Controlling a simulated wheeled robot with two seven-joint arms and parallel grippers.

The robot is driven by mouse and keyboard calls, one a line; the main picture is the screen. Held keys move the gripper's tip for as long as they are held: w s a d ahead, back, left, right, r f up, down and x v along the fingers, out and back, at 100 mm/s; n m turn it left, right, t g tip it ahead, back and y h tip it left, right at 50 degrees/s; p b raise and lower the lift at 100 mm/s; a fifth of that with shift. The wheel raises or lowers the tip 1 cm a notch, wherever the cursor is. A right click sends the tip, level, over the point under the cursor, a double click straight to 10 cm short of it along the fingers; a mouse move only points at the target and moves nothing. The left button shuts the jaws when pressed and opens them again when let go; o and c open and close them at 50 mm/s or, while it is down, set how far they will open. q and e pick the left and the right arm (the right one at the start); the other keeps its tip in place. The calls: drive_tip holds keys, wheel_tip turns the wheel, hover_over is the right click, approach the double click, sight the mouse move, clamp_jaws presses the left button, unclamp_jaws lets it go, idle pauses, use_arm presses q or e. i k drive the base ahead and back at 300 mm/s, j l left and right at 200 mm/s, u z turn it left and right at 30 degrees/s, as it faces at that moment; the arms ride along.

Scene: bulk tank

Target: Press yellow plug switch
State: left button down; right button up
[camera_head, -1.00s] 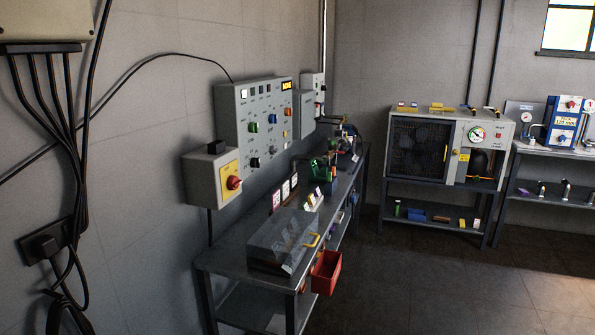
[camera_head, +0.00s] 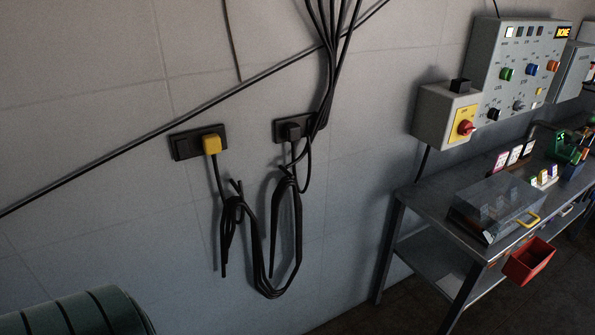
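A yellow plug (camera_head: 212,144) sits in a dark wall socket (camera_head: 186,146) on the grey wall, left of the middle of the head view. A black cable runs down from it into a hanging bundle. Any switch on the socket is too small and dark to make out. A second socket with a black plug (camera_head: 291,129) is on the wall to its right. Neither of my grippers shows in the head view.
Looped black cables (camera_head: 285,235) hang below the sockets. A metal workbench (camera_head: 418,220) with a clear-lidded box (camera_head: 492,207) and a red bin (camera_head: 529,262) stands at right. A control panel (camera_head: 515,75) and a red-knobbed switch box (camera_head: 445,115) are above. A green ribbed object (camera_head: 95,312) is at lower left.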

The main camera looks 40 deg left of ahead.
sight(182, 146)
drive_tip(key=k+j+u, duration=0.15)
drive_tip(key=u, duration=1.2)
drive_tip(key=l+u, duration=0.1)
drive_tip(key=l, duration=0.15)
drive_tip(key=j+z, duration=0.1)
drive_tip(key=j, duration=0.15)
